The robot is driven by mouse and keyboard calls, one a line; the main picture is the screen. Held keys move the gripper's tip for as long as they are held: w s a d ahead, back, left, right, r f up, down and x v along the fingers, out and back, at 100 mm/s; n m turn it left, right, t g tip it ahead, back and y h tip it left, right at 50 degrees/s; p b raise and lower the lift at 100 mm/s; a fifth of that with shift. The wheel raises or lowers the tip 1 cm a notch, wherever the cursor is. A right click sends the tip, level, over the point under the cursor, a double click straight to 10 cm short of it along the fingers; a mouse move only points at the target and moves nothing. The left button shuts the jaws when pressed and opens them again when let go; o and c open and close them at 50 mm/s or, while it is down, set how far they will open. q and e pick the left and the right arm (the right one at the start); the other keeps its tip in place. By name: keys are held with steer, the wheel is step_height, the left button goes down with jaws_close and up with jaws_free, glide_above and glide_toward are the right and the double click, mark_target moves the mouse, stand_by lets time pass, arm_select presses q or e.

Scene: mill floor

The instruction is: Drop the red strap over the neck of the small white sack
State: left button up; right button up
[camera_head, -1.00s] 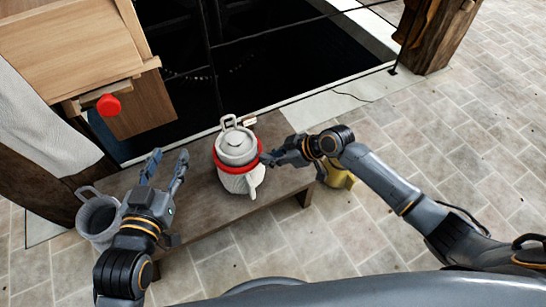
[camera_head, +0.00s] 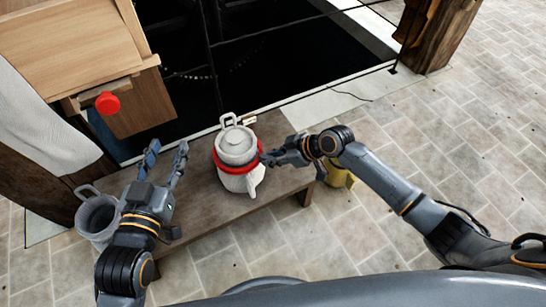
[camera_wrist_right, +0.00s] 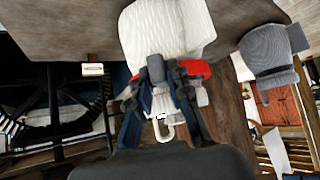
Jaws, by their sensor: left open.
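The small white sack (camera_head: 237,183) stands upright on the wooden bench, with a pale grey top and a loop above it. The red strap (camera_head: 221,163) lies around its neck, below the grey top; its far side is hidden. The strap also shows in the right wrist view (camera_wrist_right: 197,68), across the sack (camera_wrist_right: 165,25). My right gripper (camera_head: 265,158) is at the strap's right side. Its fingertips are close together on the strap in the wrist view (camera_wrist_right: 167,72). My left gripper (camera_head: 167,155) is open and empty above the bench, left of the sack and apart from it.
A grey bucket (camera_head: 97,216) stands at the bench's left end. A yellow object (camera_head: 338,176) is beyond its right end, partly behind my right arm. A red knob (camera_head: 107,104) sits on the wooden box at upper left. Bare bench (camera_head: 205,215) lies before the sack.

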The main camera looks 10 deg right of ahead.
steer(key=o, duration=0.3)
steer(key=shift+o, duration=0.2)
steer(key=shift+d, duration=0.1)
steer(key=v, duration=1.2)
